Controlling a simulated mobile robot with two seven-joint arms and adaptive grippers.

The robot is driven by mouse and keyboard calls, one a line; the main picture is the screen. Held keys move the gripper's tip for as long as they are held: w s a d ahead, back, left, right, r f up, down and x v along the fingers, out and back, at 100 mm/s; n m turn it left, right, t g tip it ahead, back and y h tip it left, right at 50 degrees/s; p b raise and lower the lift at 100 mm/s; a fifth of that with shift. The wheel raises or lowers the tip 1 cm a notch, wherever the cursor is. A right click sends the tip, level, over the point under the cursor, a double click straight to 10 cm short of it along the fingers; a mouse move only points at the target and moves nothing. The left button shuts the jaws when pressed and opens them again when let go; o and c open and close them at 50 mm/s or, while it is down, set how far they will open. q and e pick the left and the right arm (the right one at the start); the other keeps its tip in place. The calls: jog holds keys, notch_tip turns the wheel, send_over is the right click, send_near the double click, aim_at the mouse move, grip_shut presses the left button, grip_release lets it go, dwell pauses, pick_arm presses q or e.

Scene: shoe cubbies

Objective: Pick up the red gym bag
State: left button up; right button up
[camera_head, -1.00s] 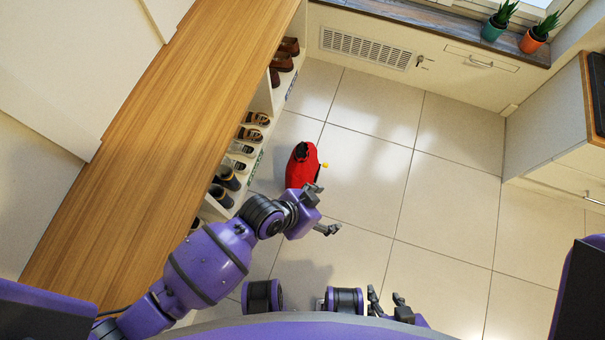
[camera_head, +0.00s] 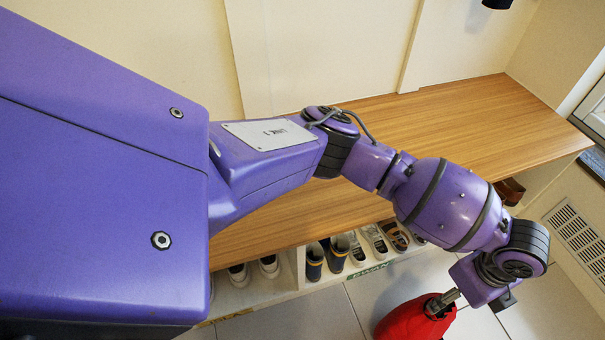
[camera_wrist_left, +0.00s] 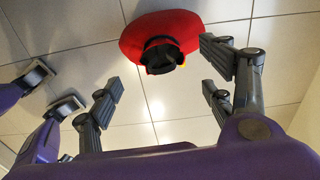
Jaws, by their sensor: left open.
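The red gym bag (camera_head: 415,320) is on the tiled floor at the bottom of the head view, partly cut off by the frame. In the left wrist view the red bag (camera_wrist_left: 165,28) lies at the top, with its black handle part facing the camera. My left gripper (camera_wrist_left: 160,88) is open and empty, its fingers spread on either side below the bag. In the head view my left gripper (camera_head: 452,297) is close above the bag; whether it touches the bag cannot be told. My right gripper (camera_wrist_left: 52,90) shows at the left of the wrist view, fingers apart.
A wooden bench top (camera_head: 480,115) runs above cubbies with several shoes (camera_head: 340,250), beside the bag. A floor-level vent (camera_head: 580,235) is in the wall at the right. Tiles (camera_head: 310,318) in front of the cubbies are clear.

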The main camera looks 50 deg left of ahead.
aim_at(423, 320)
pick_arm(q)
notch_tip(423, 320, down, 3)
jog(key=shift+r+b, duration=0.1)
jog(key=shift+b, duration=0.45)
notch_tip(423, 320, down, 4)
jog(key=shift+s+a+r+b, duration=0.1)
jog(key=shift+s+r+b, duration=0.05)
jog(key=shift+b, duration=1.1)
jog(key=shift+f, duration=0.35)
jog(key=shift+c, duration=0.2)
jog(key=c, duration=0.6)
grip_shut()
pick_arm(e)
jog(key=f, duration=0.3)
jog(key=shift+s+d+f, duration=0.2)
jog(key=shift+f, duration=0.15)
